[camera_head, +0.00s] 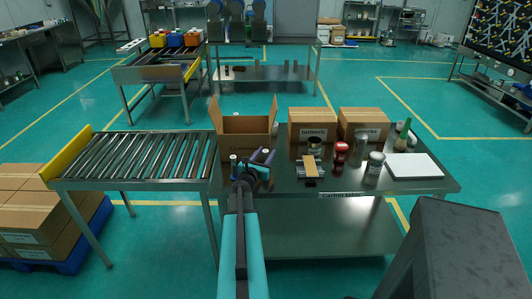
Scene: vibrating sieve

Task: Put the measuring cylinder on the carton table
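The carton table (420,186) is a dark steel table with a label on its front edge. My gripper (252,163) is at the end of my arm, over the table's left part and in front of the open carton. Its fingers are small and dark purple here, and I cannot tell whether they are open or shut, or whether they hold anything. A small upright piece with a blue-white top (233,160) shows beside it, possibly part of the gripper. A greyish, see-through upright vessel (361,152) stands among the jars; I cannot tell if it is the measuring cylinder.
An open carton (246,138) and closed cartons (312,124) (364,123) stand along the back. A red jar (341,152), a white-lidded jar (374,168), a green-topped bottle (404,132) and a white plate (414,166) are at right. A roller conveyor (140,155) adjoins at left.

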